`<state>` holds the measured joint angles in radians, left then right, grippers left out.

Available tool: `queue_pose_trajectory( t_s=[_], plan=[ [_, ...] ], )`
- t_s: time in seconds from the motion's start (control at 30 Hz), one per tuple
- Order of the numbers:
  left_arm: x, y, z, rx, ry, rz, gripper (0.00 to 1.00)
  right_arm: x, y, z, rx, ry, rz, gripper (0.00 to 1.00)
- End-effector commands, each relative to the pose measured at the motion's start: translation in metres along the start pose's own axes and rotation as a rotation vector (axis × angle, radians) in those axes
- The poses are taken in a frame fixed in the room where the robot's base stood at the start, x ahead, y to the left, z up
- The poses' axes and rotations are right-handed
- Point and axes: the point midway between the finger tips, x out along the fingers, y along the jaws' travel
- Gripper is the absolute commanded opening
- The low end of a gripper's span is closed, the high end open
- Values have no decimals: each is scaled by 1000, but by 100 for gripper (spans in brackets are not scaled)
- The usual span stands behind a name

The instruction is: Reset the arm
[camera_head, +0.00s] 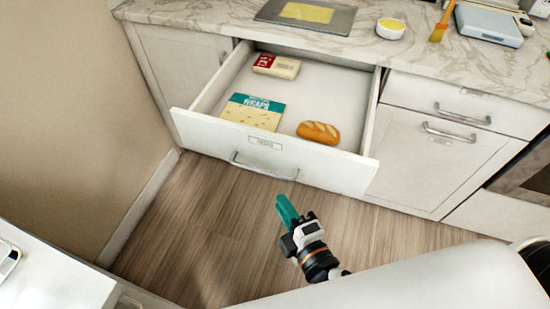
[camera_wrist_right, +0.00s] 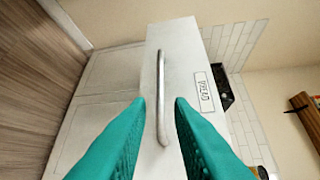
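My right gripper (camera_head: 287,210) has teal fingers and hangs in the air in front of the open drawer (camera_head: 215,131), below its handle in the head view. In the right wrist view the two fingertips (camera_wrist_right: 160,102) stand apart with nothing between them. The drawer's silver handle (camera_wrist_right: 162,85) shows beyond the gap, and the gripper appears clear of it. My left gripper is in neither view.
The drawer holds a bread loaf (camera_head: 318,132), a wraps pack (camera_head: 252,111) and a red-and-cream pack (camera_head: 277,66). A marble counter (camera_head: 340,48) is above. Closed cabinets (camera_head: 430,155) stand at right. Wood floor (camera_head: 200,225) below is clear.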

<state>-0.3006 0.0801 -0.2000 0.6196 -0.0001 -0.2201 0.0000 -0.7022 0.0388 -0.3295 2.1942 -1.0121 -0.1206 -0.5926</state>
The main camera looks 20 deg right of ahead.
Motion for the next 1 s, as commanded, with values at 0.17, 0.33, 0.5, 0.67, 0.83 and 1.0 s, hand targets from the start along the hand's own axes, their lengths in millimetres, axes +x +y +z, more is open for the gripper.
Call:
queue_pose_trajectory(
  t_s=[0.17,0.33,0.5,0.67,0.83,1.0],
  plan=[
    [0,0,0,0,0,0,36,0,0,0,1,0,1,20],
    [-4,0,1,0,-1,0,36,5,35,-3,64,5,75,20],
    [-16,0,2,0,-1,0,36,5,142,-19,280,64,307,20],
    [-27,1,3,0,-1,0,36,-24,257,-50,538,227,557,20],
    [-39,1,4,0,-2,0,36,-87,358,-90,808,505,775,20],
    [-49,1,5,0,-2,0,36,-161,420,-122,1027,820,899,20]
  ],
)
